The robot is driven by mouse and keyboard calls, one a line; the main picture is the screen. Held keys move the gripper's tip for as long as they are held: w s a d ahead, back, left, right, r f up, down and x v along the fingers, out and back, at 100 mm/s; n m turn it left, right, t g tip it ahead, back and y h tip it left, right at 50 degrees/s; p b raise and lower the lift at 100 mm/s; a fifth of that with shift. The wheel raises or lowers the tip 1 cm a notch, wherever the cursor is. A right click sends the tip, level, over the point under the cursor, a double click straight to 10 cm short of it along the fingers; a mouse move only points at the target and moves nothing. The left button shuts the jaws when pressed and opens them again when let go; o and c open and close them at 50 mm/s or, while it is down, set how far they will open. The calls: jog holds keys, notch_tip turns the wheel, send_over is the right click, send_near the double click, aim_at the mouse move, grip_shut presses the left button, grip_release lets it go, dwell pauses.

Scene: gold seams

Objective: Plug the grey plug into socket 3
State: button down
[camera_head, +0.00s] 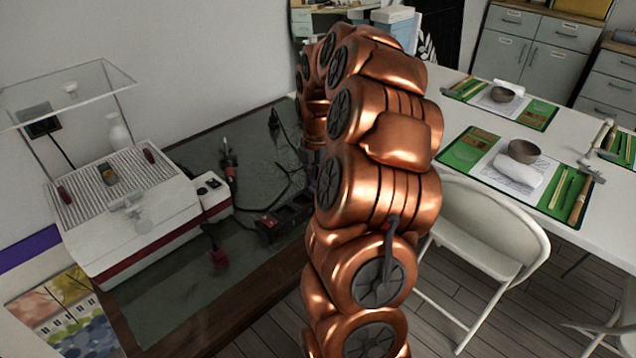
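A dark power strip (284,219) with red parts lies on the dark green bench top, its right end hidden behind my copper arm. Its socket numbers are too small to read. A dark grey or black plug-like piece (274,120) with a cable lies at the back of the bench, left of my arm. I cannot tell for sure which piece is the grey plug. My arm blocks the right part of the bench, and my gripper is hidden behind it.
A white machine (130,215) with a ribbed top and clear cover stands at the left. A soldering-iron-like tool (229,162) stands beside it. Loose cables cross the bench. A white table (590,225) with mats and bowls, and a folding chair (480,225), are at right.

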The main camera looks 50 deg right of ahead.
aim_at(317, 179)
jog(key=shift+r, duration=1.65)
jog(key=s+a+r+b, duration=0.1)
jog(key=s+a, duration=0.9)
jog(key=a, duration=0.2)
jog(key=shift+a+r, duration=0.15)
jog(key=shift+r, duration=0.05)
jog(key=shift+s, duration=0.1)
